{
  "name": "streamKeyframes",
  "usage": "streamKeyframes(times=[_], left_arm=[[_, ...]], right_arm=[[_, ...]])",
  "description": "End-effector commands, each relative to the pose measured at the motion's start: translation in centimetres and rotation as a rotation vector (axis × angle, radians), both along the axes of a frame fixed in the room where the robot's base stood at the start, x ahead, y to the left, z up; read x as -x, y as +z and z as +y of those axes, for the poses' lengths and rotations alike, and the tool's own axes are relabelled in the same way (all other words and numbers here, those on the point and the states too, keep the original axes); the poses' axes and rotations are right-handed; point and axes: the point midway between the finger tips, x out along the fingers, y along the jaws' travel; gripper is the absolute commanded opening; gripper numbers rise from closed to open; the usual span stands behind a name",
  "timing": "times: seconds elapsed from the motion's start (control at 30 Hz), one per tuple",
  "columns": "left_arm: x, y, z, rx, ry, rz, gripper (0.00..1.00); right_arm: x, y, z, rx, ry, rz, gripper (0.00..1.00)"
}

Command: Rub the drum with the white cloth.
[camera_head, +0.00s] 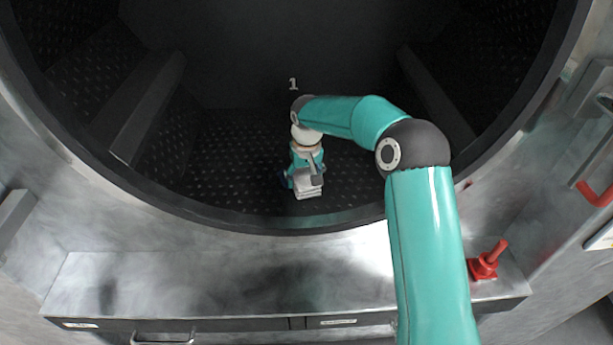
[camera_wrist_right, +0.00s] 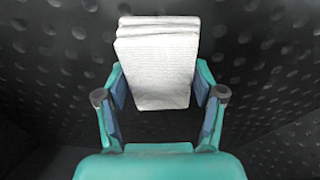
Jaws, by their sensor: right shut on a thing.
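The drum (camera_head: 230,135) is the large dark, perforated cavity in the head view, with raised ribs on its wall. My right arm reaches in through the opening from the lower right. My right gripper (camera_head: 308,184) is low inside the drum, just behind the front rim, and is shut on the white cloth (camera_head: 309,193). In the right wrist view the folded white cloth (camera_wrist_right: 157,65) sits between the two fingers, against the dark dimpled drum wall (camera_wrist_right: 262,60). I cannot tell whether the cloth touches the drum surface. My left gripper does not show.
The drum's round rim (camera_head: 150,205) curves below and around the gripper. A metal ledge (camera_head: 220,285) runs below the opening. A red valve-like part (camera_head: 485,264) stands on its right end, and a red handle (camera_head: 594,194) is at the far right. Ribs (camera_head: 138,113) stick out inside the drum.

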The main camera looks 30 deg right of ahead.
Motion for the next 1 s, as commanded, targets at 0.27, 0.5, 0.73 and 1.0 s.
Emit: streamKeyframes(times=[0.27, 0.5, 0.73, 1.0], left_arm=[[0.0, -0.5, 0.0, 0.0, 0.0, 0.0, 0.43], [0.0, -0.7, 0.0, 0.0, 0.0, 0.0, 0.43], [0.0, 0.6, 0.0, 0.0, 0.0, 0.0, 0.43], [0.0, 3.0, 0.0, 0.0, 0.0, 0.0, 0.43]], right_arm=[[0.0, -0.7, -0.1, 0.0, -0.001, 0.0, 0.33], [0.1, -1.0, -0.1, 0.0, -0.002, 0.0, 0.33], [-0.8, -0.6, -0.6, -0.001, -0.003, 0.001, 0.33], [-2.8, -0.4, -1.9, 0.0, -0.004, 0.0, 0.33]])
